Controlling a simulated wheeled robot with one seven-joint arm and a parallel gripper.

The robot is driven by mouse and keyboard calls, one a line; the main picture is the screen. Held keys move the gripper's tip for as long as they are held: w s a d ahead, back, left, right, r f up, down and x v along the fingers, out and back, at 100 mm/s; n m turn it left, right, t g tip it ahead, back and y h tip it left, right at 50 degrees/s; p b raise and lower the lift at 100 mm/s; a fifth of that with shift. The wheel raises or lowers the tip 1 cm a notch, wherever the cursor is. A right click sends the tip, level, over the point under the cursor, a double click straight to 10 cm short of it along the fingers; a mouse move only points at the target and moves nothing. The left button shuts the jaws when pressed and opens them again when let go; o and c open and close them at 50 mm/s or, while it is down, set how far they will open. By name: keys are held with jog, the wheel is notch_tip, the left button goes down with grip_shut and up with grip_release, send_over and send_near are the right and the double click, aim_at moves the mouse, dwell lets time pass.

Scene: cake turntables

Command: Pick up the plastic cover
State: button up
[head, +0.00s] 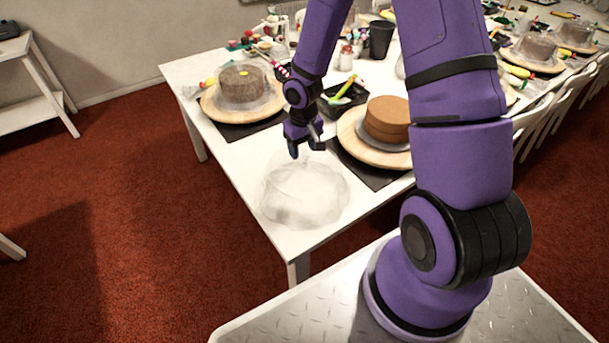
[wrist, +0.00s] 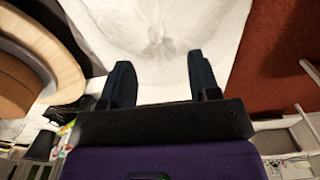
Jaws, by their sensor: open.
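The plastic cover (head: 304,192) is a clear, wrinkled, whitish sheet lying in a rounded heap on the near left corner of the white table. It also shows in the wrist view (wrist: 155,25), ahead of the fingers, with creases gathered toward a middle point. My gripper (head: 307,150) is over the far edge of the cover in the head view, pointing down. In the wrist view my gripper (wrist: 158,80) has its two dark fingers apart with nothing between them. I cannot tell whether the fingertips touch the plastic.
A brown cake (head: 388,119) on a round wooden turntable (head: 352,130) stands just right of the cover. Another cake (head: 242,85) under plastic stands at the back left. A black tray (head: 342,97) and a dark cup (head: 381,39) are behind. The table's front edge is close to the cover.

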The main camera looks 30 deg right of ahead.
aim_at(304, 158)
notch_tip(304, 158, down, 5)
jog(key=shift+d+r, duration=0.1)
jog(key=shift+d, duration=0.05)
grip_shut()
